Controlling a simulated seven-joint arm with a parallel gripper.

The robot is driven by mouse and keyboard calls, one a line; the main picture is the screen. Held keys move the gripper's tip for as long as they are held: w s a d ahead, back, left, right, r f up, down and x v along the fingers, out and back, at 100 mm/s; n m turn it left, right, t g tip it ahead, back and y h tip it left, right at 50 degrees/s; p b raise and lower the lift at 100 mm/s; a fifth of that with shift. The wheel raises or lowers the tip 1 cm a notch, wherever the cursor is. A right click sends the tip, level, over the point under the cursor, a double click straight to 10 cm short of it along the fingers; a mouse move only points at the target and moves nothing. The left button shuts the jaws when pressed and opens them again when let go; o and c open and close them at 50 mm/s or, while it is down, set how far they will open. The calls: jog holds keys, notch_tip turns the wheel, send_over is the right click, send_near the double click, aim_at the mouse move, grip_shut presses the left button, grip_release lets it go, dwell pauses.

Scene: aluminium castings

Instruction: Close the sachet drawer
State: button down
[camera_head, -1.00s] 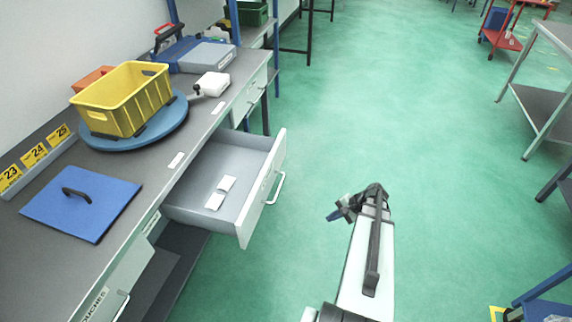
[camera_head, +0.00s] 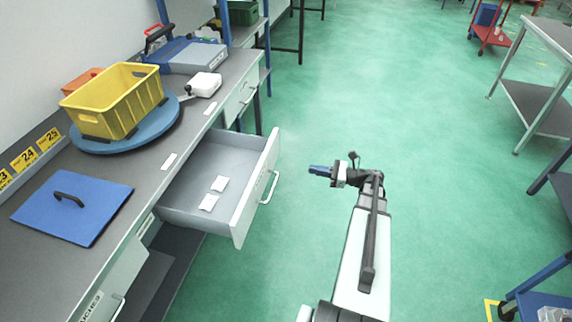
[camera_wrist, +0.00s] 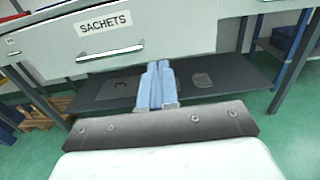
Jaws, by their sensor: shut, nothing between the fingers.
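The sachet drawer (camera_head: 222,183) is pulled out from under the workbench, with two white sachets (camera_head: 209,202) lying in it. Its handle (camera_head: 270,187) is on the outer face.
The grey bench top (camera_head: 150,195) bears a yellow crate (camera_head: 118,107) on a blue round base, a blue board with a black handle (camera_head: 72,208) and a white device (camera_head: 206,84). A dark lower shelf (camera_wrist: 225,80) lies beneath. Green floor is clear around my arm.

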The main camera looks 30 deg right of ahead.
aim_at(271, 161)
jog(key=x, duration=1.4)
